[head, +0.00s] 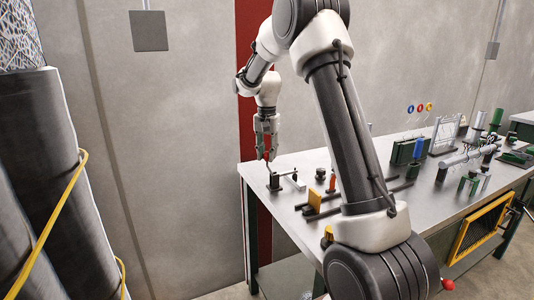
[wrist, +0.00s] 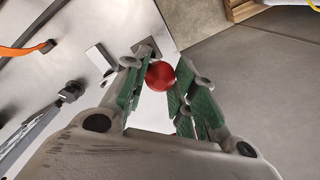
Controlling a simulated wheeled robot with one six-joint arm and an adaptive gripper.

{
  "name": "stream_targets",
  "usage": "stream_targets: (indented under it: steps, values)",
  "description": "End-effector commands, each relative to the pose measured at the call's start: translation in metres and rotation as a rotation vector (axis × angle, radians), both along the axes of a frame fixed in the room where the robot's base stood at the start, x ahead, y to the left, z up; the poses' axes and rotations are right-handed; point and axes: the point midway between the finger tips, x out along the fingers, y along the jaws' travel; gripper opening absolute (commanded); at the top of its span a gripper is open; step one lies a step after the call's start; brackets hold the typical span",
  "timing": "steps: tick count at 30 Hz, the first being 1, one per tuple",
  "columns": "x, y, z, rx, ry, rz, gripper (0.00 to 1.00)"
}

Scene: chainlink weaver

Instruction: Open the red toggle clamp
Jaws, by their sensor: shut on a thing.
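The red toggle clamp stands at the near left corner of the metal workbench, its small dark base (head: 274,183) showing in the head view below my gripper (head: 267,156). Its handle rises toward the fingertips. In the wrist view the round red knob (wrist: 160,75) of the handle sits between the two green-padded fingers. My gripper points down and is shut on this knob. The fingers partly cover the handle below the knob, and in the head view they hide the knob.
A pale bar (head: 298,182) lies just right of the clamp. The wall (head: 180,150) is close behind the clamp. Large dark rolls (head: 40,160) stand left.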

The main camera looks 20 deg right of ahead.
Motion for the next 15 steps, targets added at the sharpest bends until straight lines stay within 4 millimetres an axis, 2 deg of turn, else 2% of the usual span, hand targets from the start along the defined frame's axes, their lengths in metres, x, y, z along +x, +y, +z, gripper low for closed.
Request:
stream_targets:
  steps: [8,15]
  values:
    - [0.0,0.007,-0.002,-0.049,0.0,0.004,0.0]
    - [0.0,0.024,-0.009,-0.2,0.001,0.008,0.0]
